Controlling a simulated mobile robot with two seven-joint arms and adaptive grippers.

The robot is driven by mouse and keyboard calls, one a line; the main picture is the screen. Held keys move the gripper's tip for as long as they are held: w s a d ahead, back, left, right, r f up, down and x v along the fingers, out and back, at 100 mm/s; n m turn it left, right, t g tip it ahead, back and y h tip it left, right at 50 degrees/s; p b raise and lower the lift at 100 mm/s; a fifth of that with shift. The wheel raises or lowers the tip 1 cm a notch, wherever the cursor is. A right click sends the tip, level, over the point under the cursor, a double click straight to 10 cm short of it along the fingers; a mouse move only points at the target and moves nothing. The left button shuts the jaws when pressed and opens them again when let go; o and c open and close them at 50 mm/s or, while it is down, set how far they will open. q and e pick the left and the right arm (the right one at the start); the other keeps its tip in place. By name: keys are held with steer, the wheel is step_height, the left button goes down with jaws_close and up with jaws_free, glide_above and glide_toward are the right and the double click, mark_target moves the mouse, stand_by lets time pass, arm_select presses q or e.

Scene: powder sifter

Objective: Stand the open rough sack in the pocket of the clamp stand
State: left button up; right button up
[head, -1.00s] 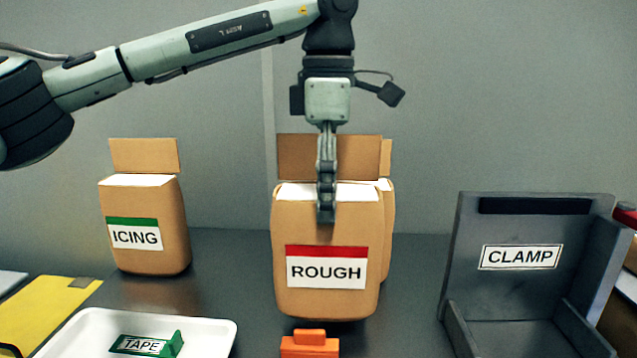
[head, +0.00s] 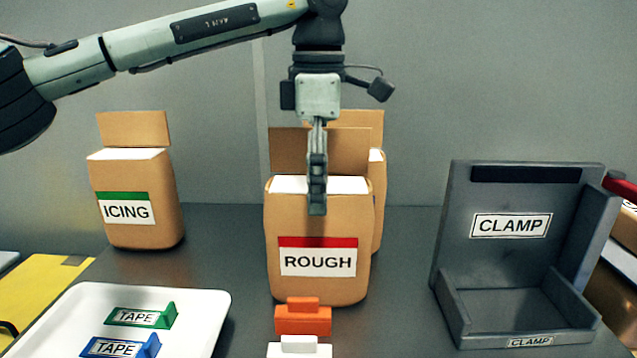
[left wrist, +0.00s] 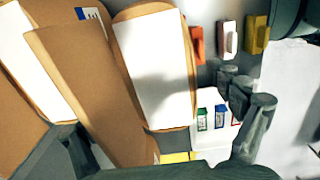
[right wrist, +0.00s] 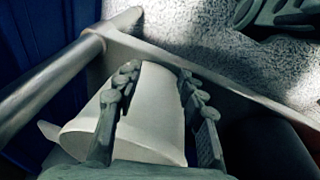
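The rough sack (head: 318,285), brown with a red-topped ROUGH label, stands upright on the table. Its back flap is raised and its white top shows, also in the left wrist view (left wrist: 155,65). My left gripper (head: 317,205) points down at the sack's top front edge, one finger seen before its front face. In the left wrist view its fingers are wide apart, around the sack's top; contact cannot be told. The grey clamp stand (head: 515,190) stands to the right, its pocket (head: 510,308) empty.
Another brown sack (head: 376,200) stands close behind the rough one. The icing sack (head: 135,228) is at left. A white tray (head: 205,318) with tape clips, an orange clip (head: 302,318) and a white clip (head: 300,348) are in front. Bare table separates sack and stand.

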arm_select(q)
steer(key=shift+r, duration=0.1)
steer(key=shift+r, duration=0.3)
step_height(320, 180, up, 11)
steer(key=shift+f+p, duration=0.15)
steer(key=shift+p, duration=0.15)
steer(key=shift+w+r, duration=0.1)
steer(key=shift+r, duration=0.15)
steer(key=shift+c, duration=0.9)
steer(key=w+a+h, duration=0.1)
steer(key=w+a+r+h, duration=0.1)
steer(key=h, duration=0.1)
steer(key=shift+w, duration=0.2)
steer(key=c, duration=0.5)
steer(key=shift+w+a+h, duration=0.5)
steer(key=shift+a+h, duration=0.2)
steer(key=shift+h, duration=0.1)
steer(key=c, duration=0.5)
steer(key=x, duration=0.4)
steer(key=shift+d, duration=0.3)
steer(key=c, duration=0.3)
steer(key=x, duration=0.3)
steer(key=shift+w+d, duration=0.1)
steer(key=shift+f, duration=0.25)
arm_select(e)
steer(key=shift+s+f, duration=0.3)
steer(key=shift+f, duration=0.3)
steer(key=shift+s+f, duration=0.25)
steer(key=shift+f, duration=0.35)
